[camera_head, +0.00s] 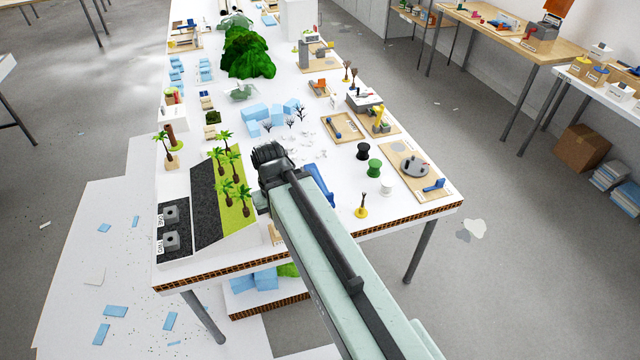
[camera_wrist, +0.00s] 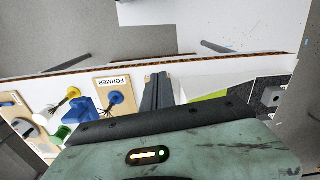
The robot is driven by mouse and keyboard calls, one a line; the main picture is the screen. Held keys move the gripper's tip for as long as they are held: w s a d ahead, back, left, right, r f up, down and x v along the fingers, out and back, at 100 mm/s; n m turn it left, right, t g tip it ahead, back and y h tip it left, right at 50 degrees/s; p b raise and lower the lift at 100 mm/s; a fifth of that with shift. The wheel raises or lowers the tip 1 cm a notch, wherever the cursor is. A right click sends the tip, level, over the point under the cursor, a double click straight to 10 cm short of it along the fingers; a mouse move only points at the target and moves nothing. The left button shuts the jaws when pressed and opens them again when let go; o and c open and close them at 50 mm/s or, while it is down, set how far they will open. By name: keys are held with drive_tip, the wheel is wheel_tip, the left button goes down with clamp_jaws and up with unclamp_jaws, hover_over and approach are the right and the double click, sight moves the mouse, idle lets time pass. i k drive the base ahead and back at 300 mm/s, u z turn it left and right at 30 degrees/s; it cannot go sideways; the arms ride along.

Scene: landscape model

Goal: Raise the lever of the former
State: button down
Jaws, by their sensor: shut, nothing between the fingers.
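The former's wooden board (camera_wrist: 104,84), with a printed FORMER label, lies near the table's front edge in the wrist view. A round blue part (camera_wrist: 116,97) sits on it, and a larger blue part (camera_wrist: 86,108) stands beside it; I cannot tell which one is the lever. In the head view a blue piece (camera_head: 320,184) shows just right of my arm, which hides most of the former. My gripper (camera_head: 269,158) is shut and empty above the table. In the wrist view its dark fingers (camera_wrist: 157,92) are to the right of the board, apart from it.
A dark mat with grey blocks (camera_head: 172,228) and a green strip with palms (camera_head: 236,212) are left of my arm. Spools (camera_head: 374,167) and a yellow-based stand (camera_head: 361,211) are to the right. White scraps (camera_head: 310,148) lie beyond my gripper.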

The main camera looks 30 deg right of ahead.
sight(312, 167)
drive_tip(key=u, duration=1.2)
drive_tip(key=k, duration=0.65)
drive_tip(key=u, duration=0.25)
drive_tip(key=i, duration=1)
